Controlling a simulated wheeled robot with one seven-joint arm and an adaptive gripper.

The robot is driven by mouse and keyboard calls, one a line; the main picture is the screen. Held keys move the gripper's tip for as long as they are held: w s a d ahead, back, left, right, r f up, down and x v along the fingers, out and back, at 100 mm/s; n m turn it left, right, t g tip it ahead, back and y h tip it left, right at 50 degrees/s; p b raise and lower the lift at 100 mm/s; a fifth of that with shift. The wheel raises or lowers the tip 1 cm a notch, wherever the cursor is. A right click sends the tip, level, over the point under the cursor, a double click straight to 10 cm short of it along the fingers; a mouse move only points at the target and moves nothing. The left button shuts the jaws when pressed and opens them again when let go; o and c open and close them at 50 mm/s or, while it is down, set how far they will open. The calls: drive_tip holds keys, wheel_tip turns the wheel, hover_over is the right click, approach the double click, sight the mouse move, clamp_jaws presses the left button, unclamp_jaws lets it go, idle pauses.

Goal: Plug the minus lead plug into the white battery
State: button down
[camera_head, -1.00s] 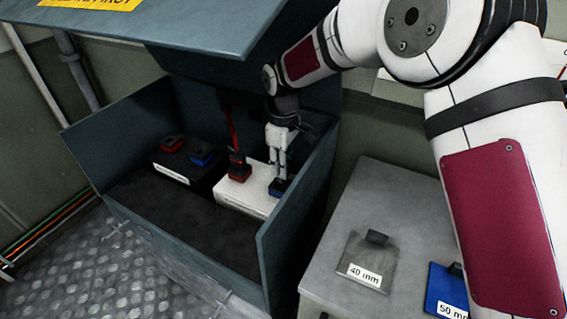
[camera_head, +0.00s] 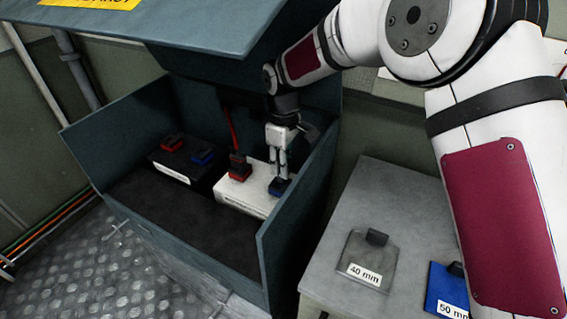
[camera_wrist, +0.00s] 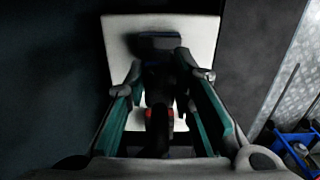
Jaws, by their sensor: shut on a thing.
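The white battery (camera_head: 239,197) sits in the right part of the open blue-grey box; its pale top also shows in the wrist view (camera_wrist: 125,25). A blue-and-black plug (camera_head: 279,187), which looks like the minus lead plug, is at the battery's right end. My gripper (camera_head: 279,173) points down and is shut on this plug. In the wrist view my fingers (camera_wrist: 160,72) flank a dark plug body (camera_wrist: 158,42). Whether the plug is fully seated is hidden. A red plug (camera_head: 239,168) on a red lead stands at the battery's left end.
A black battery (camera_head: 171,177) with red and blue caps stands to the left in the box (camera_head: 268,250). The box's right wall is close beside my gripper. The raised lid (camera_head: 200,25) hangs above. A grey bench (camera_head: 335,230) with labelled pieces stands to the right.

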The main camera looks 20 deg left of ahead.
drive_tip(key=shift+f+b, duration=0.55)
drive_tip(key=shift+f, duration=0.6)
idle(2.4)
drive_tip(key=shift+r+p, duration=0.45)
drive_tip(key=shift+r, duration=0.5)
drive_tip(key=shift+f+b, duration=0.55)
drive_tip(key=shift+f, duration=0.55)
idle(0.8)
drive_tip(key=shift+r, duration=0.15)
wheel_tip(320, 180, up, 9)
drive_tip(key=p, duration=0.4)
drive_tip(key=shift+f, duration=0.2)
drive_tip(key=shift+f, duration=0.1)
